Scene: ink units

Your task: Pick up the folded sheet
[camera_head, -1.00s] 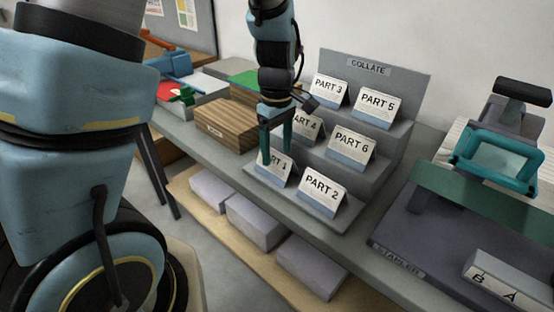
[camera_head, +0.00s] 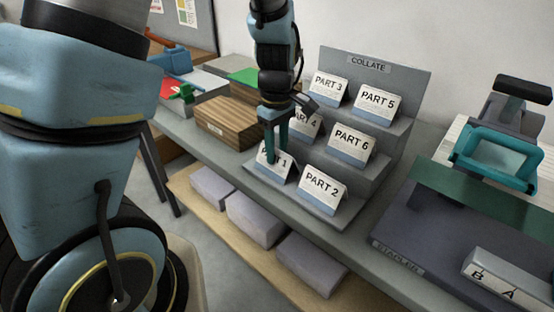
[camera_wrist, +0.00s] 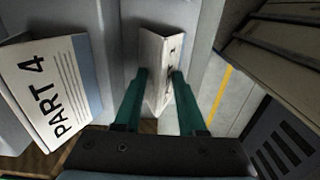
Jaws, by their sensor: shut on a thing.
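Folded white sheets with blue lower bands stand like tents on a grey stepped rack marked COLLATE (camera_head: 366,62). My gripper (camera_head: 276,158) points down at the bottom step and is shut on the PART 1 sheet (camera_head: 268,177), which also shows between the teal fingers in the wrist view (camera_wrist: 157,62). The fingers hide some of its print. I cannot tell whether the sheet touches the step. The PART 2 sheet (camera_head: 324,189) stands to its right. The PART 4 sheet (camera_wrist: 50,92) is on the step above, partly hidden by my gripper in the head view.
PART 3 (camera_head: 327,87), PART 5 (camera_head: 374,102) and PART 6 (camera_head: 351,143) sheets stand on higher steps. A wooden block (camera_head: 226,122) lies left of the rack. A stapler unit (camera_head: 430,225) is at right. Pale boxes (camera_head: 255,218) lie on a lower shelf.

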